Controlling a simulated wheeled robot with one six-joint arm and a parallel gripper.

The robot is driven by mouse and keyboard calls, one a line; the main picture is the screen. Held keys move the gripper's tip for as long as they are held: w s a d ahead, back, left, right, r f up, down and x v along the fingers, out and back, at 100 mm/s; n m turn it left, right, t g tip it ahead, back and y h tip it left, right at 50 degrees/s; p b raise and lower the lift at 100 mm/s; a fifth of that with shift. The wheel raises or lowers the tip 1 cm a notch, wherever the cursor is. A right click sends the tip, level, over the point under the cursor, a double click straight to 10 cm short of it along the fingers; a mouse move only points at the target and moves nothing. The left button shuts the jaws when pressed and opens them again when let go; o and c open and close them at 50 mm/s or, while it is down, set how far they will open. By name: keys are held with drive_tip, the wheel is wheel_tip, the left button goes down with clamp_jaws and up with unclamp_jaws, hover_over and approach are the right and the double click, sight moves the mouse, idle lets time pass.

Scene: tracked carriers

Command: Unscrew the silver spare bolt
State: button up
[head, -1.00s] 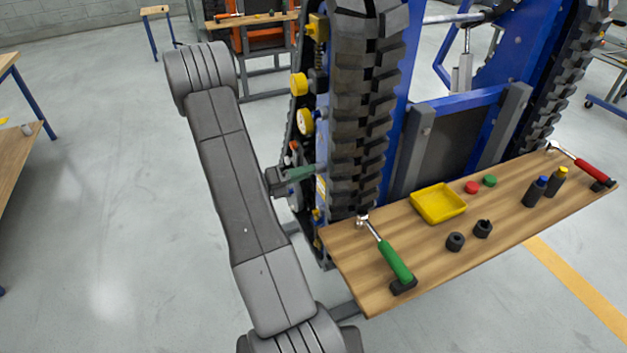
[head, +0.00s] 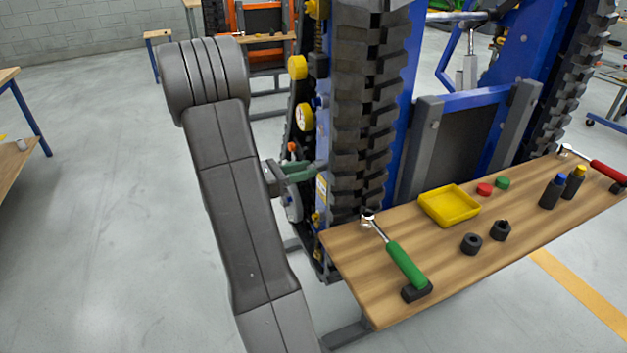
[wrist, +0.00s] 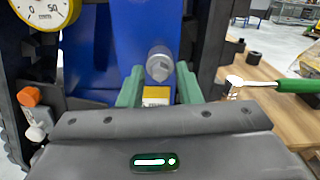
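The silver bolt (wrist: 159,64) sticks out of a blue frame part in the wrist view, with its round head towards me. My gripper (wrist: 159,80) has its two green fingers apart, one on each side of the bolt head in the picture. The bolt looks at or just beyond the fingertips, and I see no finger touching it. In the head view my gripper (head: 301,171) reaches in beside the left track of the machine. The bolt is hidden there.
A gauge (wrist: 46,10) and an orange-tipped lever (wrist: 29,97) are left of the gripper. A wooden shelf (head: 400,305) at right holds a green-handled ratchet (head: 405,264), a yellow tray (head: 449,222) and small parts. The black track (head: 362,110) stands close by.

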drive_tip(key=shift+m, duration=0.6)
drive_tip(key=shift+c, duration=0.2)
clamp_jaws()
drive_tip(key=n+p, duration=0.1)
drive_tip(key=p, duration=0.2)
drive_tip(key=shift+r, duration=0.35)
drive_tip(key=n+p, duration=0.7)
drive_tip(key=p, duration=0.3)
drive_tip(key=shift+f+n+p, duration=0.2)
drive_tip(key=shift+n+p, duration=0.55)
drive_tip(key=shift+n, duration=0.05)
drive_tip(key=shift+f, duration=0.2)
